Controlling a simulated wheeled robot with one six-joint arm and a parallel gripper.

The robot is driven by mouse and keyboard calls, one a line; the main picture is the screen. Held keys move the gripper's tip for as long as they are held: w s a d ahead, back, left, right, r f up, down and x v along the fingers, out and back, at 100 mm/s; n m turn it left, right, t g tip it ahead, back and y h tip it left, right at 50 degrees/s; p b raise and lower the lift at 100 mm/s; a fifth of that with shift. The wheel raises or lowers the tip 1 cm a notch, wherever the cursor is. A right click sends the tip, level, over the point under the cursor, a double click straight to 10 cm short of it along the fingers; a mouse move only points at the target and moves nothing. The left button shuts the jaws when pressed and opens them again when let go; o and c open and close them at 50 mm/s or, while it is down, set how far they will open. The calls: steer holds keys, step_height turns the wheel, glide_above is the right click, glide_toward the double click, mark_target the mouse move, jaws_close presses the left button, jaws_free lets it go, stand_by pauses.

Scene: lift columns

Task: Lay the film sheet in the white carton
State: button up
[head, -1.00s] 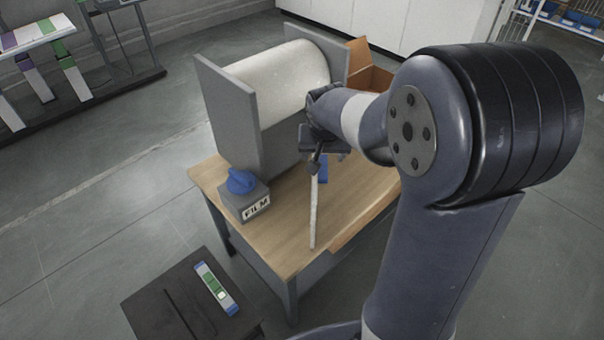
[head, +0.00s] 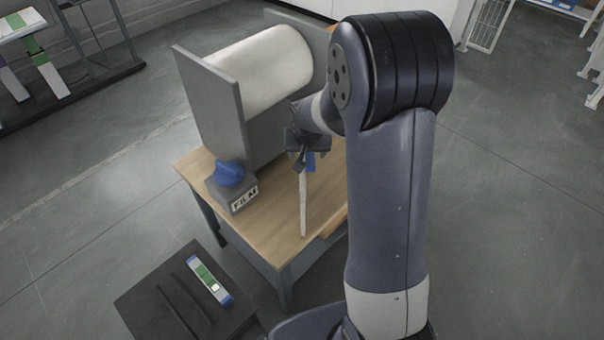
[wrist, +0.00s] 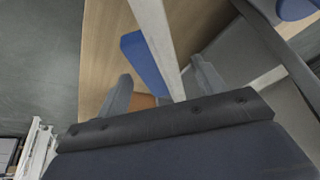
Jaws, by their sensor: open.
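A large roll of white film (head: 262,65) rests between grey side panels on a wooden table (head: 268,222). A narrow whitish strip (head: 303,208) runs along the tabletop, with a blue block (head: 311,161) beside it; I cannot tell whether the strip is film or a rail. My gripper (head: 299,166) is over the strip's far end. In the wrist view, the open fingers (wrist: 162,90) stand either side of the strip (wrist: 155,28) and the blue block (wrist: 142,62). No separate film sheet can be made out. No white carton is seen; my arm hides part of the scene.
A grey box marked FILM (head: 237,193) with a blue knob (head: 228,174) stands at the table's left corner. A dark stand (head: 165,300) with a green-and-white striped piece (head: 209,279) is at the front left.

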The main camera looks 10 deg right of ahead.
steer(key=shift+w+f, duration=0.3)
steer(key=shift+f, duration=0.35)
steer(key=shift+f+b, duration=0.25)
steer(key=shift+b, duration=0.15)
steer(key=shift+c, duration=0.5)
steer(key=c, duration=1.3)
steer(key=shift+r, duration=0.1)
